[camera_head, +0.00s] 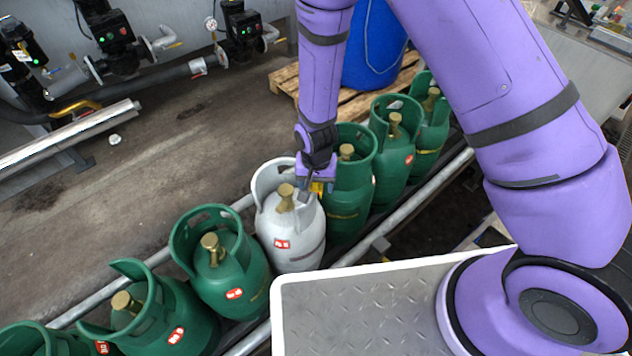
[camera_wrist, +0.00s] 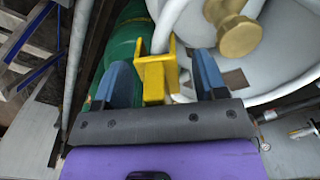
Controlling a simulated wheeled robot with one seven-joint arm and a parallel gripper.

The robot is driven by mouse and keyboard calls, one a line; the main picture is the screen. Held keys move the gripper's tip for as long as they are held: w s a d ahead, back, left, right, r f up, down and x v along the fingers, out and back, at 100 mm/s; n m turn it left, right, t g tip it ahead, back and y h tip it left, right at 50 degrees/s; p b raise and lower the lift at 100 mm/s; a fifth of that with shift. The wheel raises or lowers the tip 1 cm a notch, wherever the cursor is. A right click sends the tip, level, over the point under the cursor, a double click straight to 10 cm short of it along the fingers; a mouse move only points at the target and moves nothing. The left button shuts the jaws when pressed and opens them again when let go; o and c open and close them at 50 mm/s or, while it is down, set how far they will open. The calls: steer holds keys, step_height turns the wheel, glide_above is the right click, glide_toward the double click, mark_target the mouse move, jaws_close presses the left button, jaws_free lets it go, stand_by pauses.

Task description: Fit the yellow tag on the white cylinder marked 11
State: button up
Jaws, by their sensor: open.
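The white cylinder (camera_head: 291,236) stands upright in the row on the conveyor. It has a brass valve, a white collar and a small red label; I cannot read its number. The yellow tag (camera_wrist: 153,82) is at the edge of the white collar (camera_wrist: 183,22), its forked end towards the rim. It appears to straddle the rim, but how far it is seated I cannot tell. My gripper (camera_wrist: 163,68) is open, its blue fingers on either side of the tag with gaps visible. In the head view, my gripper (camera_head: 315,185) is at the collar's right side and partly hides the tag.
A green cylinder (camera_head: 349,192) stands close on the right of the white one, and another green cylinder (camera_head: 224,268) on the left. Several more continue along the conveyor rails (camera_head: 400,217). A blue barrel (camera_head: 374,45) stands on a wooden pallet (camera_head: 287,78) behind.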

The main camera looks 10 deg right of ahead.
step_height(320, 180, up, 11)
steer(key=shift+f, duration=0.1)
stand_by(0.5)
stand_by(0.3)
steer(key=s+d+r+t, duration=0.1)
steer(key=d+r, duration=0.3)
steer(key=r, duration=0.4)
steer(key=d+r+n+y, duration=0.1)
steer(key=d+r, duration=0.3)
steer(key=r, duration=0.4)
steer(key=s+d+r+t, duration=0.1)
steer(key=d+r, duration=0.4)
steer(key=r, duration=0.3)
steer(key=s+d+r+t, duration=0.1)
steer(key=s+d+r, duration=0.4)
steer(key=s, duration=0.3)
steer(key=s+d+r+n+t+h, duration=0.1)
steer(key=s+d+r+t, duration=0.1)
steer(key=s+d+r, duration=0.4)
step_height(320, 180, up, 2)
steer(key=s, duration=0.2)
steer(key=shift+s+d, duration=0.3)
steer(key=shift+r, duration=0.1)
